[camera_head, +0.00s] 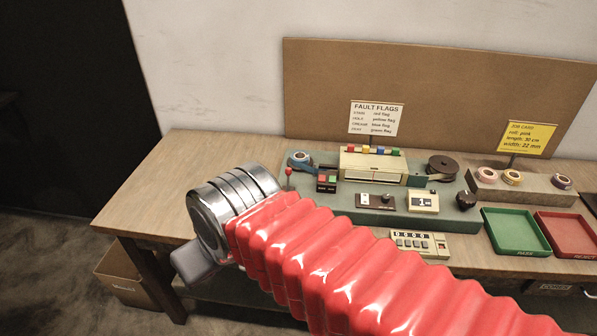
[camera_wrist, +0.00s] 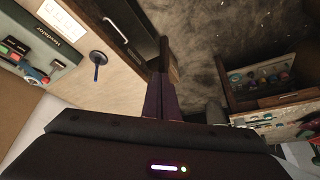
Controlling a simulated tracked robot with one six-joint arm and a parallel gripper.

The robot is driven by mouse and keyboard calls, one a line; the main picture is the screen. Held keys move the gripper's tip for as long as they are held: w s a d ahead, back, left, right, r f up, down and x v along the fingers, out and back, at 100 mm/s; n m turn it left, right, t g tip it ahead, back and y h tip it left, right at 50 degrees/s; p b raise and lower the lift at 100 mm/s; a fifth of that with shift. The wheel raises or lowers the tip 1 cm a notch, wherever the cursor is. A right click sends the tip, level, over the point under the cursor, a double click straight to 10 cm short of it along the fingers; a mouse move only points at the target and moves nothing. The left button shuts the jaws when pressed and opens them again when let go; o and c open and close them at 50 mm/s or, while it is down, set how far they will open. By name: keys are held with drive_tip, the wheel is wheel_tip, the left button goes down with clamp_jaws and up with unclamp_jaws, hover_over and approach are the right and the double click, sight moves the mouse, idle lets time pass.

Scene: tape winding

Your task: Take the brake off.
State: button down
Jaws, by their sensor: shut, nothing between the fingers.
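The winding machine has a grey-green base (camera_head: 330,209) on the table. A lever with a red knob (camera_head: 288,172) stands at its left end. A switch box with red and green buttons (camera_head: 327,180) is beside that lever, and a dark round knob (camera_head: 466,200) is at the right end. No label legible to me names the brake, so I cannot tell which control it is. My gripper (camera_wrist: 164,85) is shut and empty, apart from the machine. In the head view my arm reaches across the table's front left, hiding part of the front edge.
A counter box (camera_head: 419,244), a green tray (camera_head: 515,232) and a red tray (camera_head: 570,236) lie in front and to the right. Tape rolls sit on a block (camera_head: 535,190). Fault flags sign (camera_head: 376,119) stands behind. The table's left end (camera_head: 160,180) is clear.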

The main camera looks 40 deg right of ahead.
drive_tip(key=w+d+f+m+t+y, duration=0.2)
drive_tip(key=w+d+f+m+y, duration=0.1)
drive_tip(key=w+d+m, duration=0.35)
drive_tip(key=w+d+f+m+t+y, duration=0.25)
drive_tip(key=w+d+f+m, duration=0.2)
drive_tip(key=w+d, duration=0.35)
drive_tip(key=s+d+f+m+t+h, duration=0.1)
drive_tip(key=d+m+h, duration=0.1)
drive_tip(key=d, duration=0.7)
drive_tip(key=s+d+f+m+t+h, duration=0.2)
drive_tip(key=d+m, duration=0.3)
drive_tip(key=d, duration=0.4)
drive_tip(key=s+d+f+m+t+h, duration=0.1)
drive_tip(key=d+f+m+t+h, duration=0.1)
drive_tip(key=d, duration=0.8)
drive_tip(key=shift+s+m+h, duration=0.3)
drive_tip(key=shift+m+h, duration=0.45)
drive_tip(key=shift+m, duration=0.25)
drive_tip(key=shift+w, duration=0.15)
